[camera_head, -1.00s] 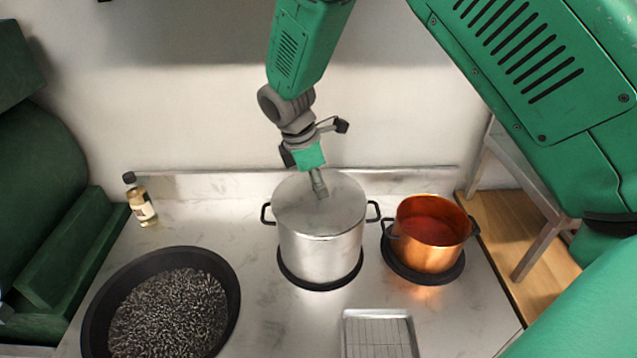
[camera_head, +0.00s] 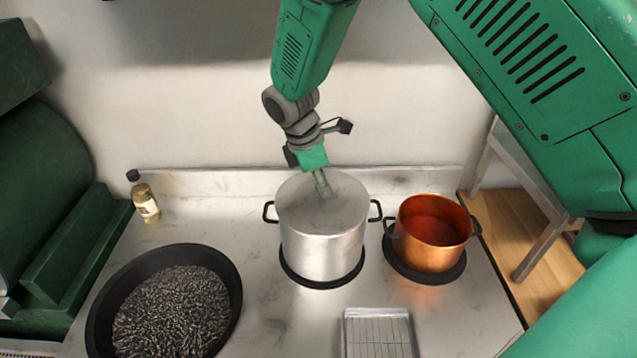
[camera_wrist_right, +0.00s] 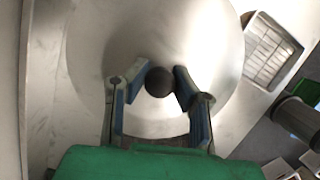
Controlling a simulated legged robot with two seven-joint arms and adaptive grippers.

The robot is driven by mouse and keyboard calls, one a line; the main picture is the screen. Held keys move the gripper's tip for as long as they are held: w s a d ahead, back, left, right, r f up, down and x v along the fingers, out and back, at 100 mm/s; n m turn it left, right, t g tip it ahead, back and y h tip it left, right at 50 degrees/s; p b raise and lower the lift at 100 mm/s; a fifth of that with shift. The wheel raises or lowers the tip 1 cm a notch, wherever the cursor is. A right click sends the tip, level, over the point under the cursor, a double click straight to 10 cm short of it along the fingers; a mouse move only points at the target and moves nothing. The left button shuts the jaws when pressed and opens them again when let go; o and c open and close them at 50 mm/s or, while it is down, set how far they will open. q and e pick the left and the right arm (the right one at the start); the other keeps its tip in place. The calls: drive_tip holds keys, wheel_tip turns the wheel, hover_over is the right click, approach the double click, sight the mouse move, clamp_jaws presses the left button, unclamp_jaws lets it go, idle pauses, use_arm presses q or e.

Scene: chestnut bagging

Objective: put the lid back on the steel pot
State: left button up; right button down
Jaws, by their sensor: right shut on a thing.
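The steel pot (camera_head: 322,256) stands on a black round burner at the back middle of the counter, with a black handle on each side. Its steel lid (camera_head: 350,205) lies over the pot's mouth and looks level; I cannot tell whether it is fully seated. My right gripper (camera_head: 325,190) comes down from above onto the lid's middle. In the right wrist view its blue-padded fingers (camera_wrist_right: 160,82) are on either side of the lid's round black knob (camera_wrist_right: 159,81), shut on it. The lid (camera_wrist_right: 90,50) fills much of that view. My left gripper is not in view.
A copper pot (camera_head: 432,240) with red contents stands close on the right. A wide black pan (camera_head: 236,290) of dark pieces is at front left. A bottle (camera_head: 145,201) stands at back left, and a wire-racked tray (camera_head: 378,335) lies in front.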

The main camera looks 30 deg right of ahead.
drive_tip(key=shift+d, duration=0.3)
drive_tip(key=shift+a, duration=0.3)
drive_tip(key=shift+p, duration=0.3)
drive_tip(key=shift+d, duration=0.1)
drive_tip(key=c, duration=0.8)
unclamp_jaws()
drive_tip(key=shift+r, duration=0.1)
drive_tip(key=shift+r, duration=3.4)
